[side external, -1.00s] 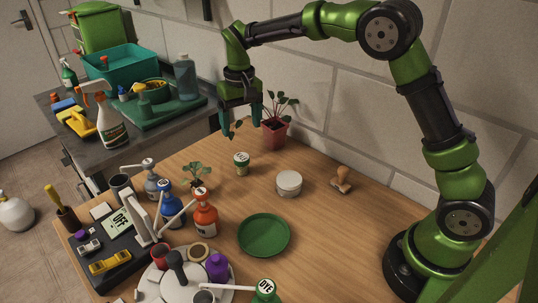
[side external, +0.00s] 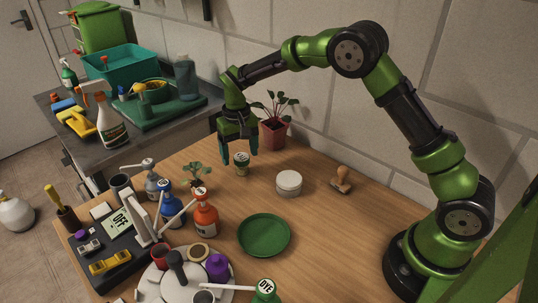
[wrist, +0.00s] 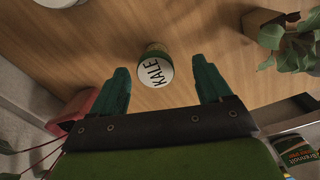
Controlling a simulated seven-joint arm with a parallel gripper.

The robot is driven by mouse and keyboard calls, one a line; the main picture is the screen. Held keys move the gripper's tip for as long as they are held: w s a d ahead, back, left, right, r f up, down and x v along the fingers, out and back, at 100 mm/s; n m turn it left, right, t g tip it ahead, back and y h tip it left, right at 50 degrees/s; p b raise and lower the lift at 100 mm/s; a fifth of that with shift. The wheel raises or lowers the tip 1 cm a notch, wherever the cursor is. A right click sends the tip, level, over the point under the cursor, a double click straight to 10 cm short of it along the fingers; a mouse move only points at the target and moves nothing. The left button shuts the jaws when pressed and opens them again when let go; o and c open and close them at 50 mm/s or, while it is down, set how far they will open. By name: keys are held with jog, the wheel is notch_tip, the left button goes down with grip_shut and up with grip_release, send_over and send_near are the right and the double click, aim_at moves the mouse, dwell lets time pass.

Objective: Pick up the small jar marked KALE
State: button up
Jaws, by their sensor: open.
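The small jar marked KALE (wrist: 155,70) has a white lid with dark letters and stands upright on the wooden table. In the side external view the jar (side external: 242,164) stands near the back of the table, in front of the potted plant. My gripper (side external: 239,160) is open and empty, pointing down just above and around the jar's top. In the wrist view the lid lies between and slightly beyond the two teal fingertips of my gripper (wrist: 162,82). I cannot tell whether a finger touches the jar.
A plant in a red pot (side external: 273,133) stands close behind my gripper. A small seedling (side external: 196,175) is to the left of the jar. A round white tin (side external: 289,183) and a wooden stamp (side external: 341,179) are to the right. A green plate (side external: 264,235) lies in front.

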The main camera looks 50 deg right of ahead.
aim_at(242, 157)
jog(key=f, duration=0.5)
jog(key=shift+d, duration=0.35)
jog(key=shift+c, duration=0.4)
jog(key=c, duration=1)
jog(key=shift+r, duration=0.1)
jog(key=shift+c, duration=0.2)
